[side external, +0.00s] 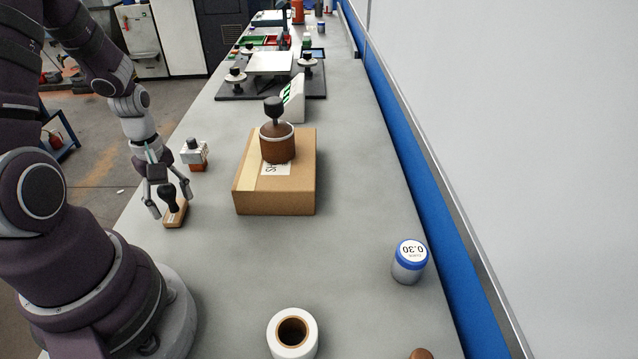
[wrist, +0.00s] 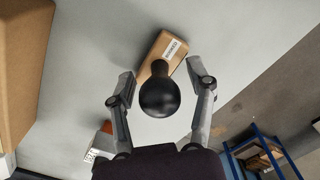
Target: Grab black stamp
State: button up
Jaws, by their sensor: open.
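A stamp with a black knob handle (wrist: 160,98) and a brown block base (wrist: 158,52) with a white label stands on the bench, at the left side in the side external view, where its black handle (side external: 170,197) also shows. My gripper (side external: 168,207) is above it with its fingers on either side of the stamp. In the wrist view my gripper (wrist: 160,82) is open, with the black handle between the fingers and a gap on each side. A second, round brown stamp with a black knob (side external: 275,140) stands on a cardboard box (side external: 298,190).
A small grey-and-orange item (side external: 194,154) stands just behind my gripper. A blue-lidded jar (side external: 409,262) is at the right, and a white roll (side external: 292,335) is in front.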

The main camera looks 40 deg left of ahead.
grip_shut()
jog(key=shift+r, duration=0.1)
dwell(0.4)
